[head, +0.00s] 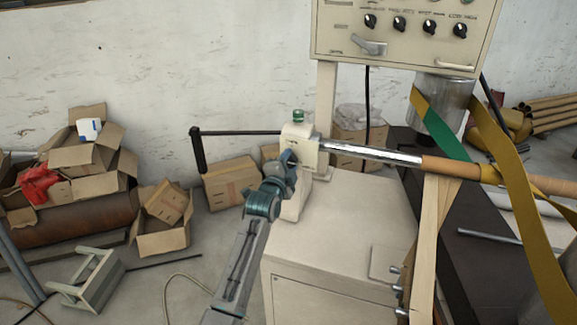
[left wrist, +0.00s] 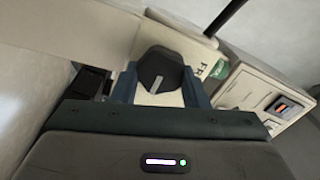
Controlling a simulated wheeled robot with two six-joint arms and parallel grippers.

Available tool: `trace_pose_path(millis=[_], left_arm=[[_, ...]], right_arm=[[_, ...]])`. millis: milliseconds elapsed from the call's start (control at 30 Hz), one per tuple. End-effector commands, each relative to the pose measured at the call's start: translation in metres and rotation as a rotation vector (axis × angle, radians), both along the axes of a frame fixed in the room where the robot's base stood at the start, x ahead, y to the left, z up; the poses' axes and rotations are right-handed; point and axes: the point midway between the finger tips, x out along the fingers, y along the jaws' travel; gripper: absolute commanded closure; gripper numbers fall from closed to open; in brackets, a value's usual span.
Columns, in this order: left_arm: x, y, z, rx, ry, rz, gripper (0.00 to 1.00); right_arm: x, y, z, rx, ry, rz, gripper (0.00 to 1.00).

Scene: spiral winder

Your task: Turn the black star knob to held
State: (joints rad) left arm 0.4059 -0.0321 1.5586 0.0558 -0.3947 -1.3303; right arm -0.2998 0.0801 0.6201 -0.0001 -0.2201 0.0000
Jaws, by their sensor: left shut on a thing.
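The black star knob (left wrist: 160,70) is in the middle of the left wrist view, dark, with a light pointer line on its face. It sits on the cream-coloured housing (head: 301,135), where printed letters show beside it in the wrist view. My left gripper (left wrist: 159,82) has one finger on each side of the knob and is shut on it. In the head view my left gripper (head: 288,160) reaches the front of the housing from below and hides most of the knob. My right gripper is in neither view.
A black crank handle (head: 198,150) sticks out left of the housing. A steel shaft (head: 370,153) runs right to a brown tube (head: 450,167) with yellow and green strips. A control panel (head: 405,35) stands above. Cardboard boxes (head: 165,220) and a small stool (head: 88,278) are on the floor.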

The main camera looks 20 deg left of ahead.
Motion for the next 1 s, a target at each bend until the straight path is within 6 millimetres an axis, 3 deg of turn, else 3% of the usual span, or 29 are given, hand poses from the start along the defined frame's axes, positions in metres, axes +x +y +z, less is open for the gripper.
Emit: trace_pose_path(millis=[500, 1000], left_arm=[[0.0001, -0.0006, -0.0028, 0.336, -0.010, 0.000, 0.82], [0.0000, -0.0005, -0.0028, 0.401, -0.013, 0.000, 0.82]], right_arm=[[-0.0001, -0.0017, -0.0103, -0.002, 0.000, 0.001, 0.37], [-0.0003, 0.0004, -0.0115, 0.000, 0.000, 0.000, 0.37]])
